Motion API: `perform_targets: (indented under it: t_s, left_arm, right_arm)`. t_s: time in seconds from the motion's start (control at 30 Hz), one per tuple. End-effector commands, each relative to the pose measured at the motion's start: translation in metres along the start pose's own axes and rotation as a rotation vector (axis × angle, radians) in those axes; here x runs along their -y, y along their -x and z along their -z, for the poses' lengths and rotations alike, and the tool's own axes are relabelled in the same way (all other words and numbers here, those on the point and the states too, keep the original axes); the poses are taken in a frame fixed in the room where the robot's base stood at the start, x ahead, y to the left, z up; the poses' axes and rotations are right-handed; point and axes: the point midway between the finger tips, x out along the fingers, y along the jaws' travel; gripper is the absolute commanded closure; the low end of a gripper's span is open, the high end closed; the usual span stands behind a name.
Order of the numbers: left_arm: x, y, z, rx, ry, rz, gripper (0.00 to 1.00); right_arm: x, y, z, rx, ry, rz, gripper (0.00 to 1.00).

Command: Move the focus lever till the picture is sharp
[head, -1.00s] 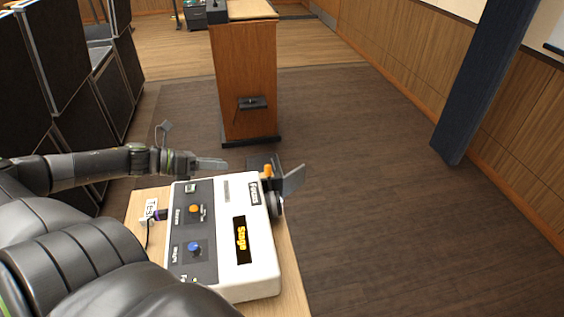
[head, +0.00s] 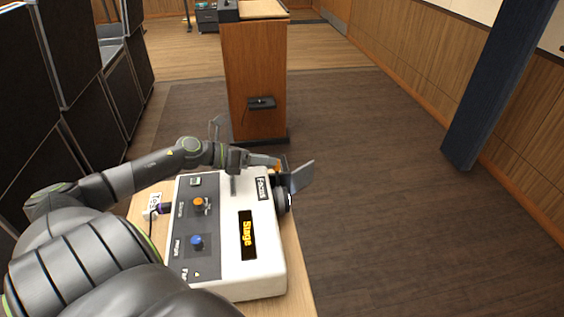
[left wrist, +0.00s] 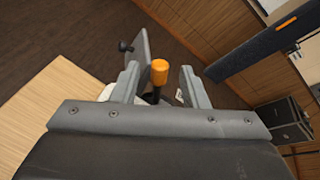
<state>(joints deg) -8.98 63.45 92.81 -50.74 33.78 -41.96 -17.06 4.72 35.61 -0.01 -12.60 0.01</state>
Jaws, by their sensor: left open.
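The white projector-like console (head: 262,275) sits on a wooden top, with a "Focus" label at its far right corner. The focus lever, with an orange knob (head: 278,168), stands by that label; its knob (left wrist: 159,72) also shows in the left wrist view. My left gripper (head: 268,163) is open at the lever. In the left wrist view its fingers stand on either side of the knob, with gaps. The amber display (head: 247,235) reads "Stage"; its exact sharpness is hard to judge. My right gripper is not in view.
Another orange knob (head: 198,203) and a blue knob (head: 196,241) are on the console's dark panel. A dark flap (head: 301,176) sticks out beside the lens. A wooden lectern (head: 255,70) stands beyond; floor to the right is clear.

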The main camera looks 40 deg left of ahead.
Motion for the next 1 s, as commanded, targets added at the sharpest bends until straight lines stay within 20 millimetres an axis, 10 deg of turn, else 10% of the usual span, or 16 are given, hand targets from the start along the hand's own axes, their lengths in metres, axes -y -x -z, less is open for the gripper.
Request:
perform_targets:
  t_s: [0.4,0.87,1.0]
  left_arm:
    - [0.000,-0.048,-0.002,0.004,0.001,0.001,0.60]
    - [0.000,-0.058,0.000,0.000,0.000,0.000,0.60]
    - [0.000,-0.057,0.000,0.000,0.000,0.000,0.77]
  right_arm:
    - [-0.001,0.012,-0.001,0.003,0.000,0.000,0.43]
    - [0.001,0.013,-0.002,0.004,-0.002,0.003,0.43]
    - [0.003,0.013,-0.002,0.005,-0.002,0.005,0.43]
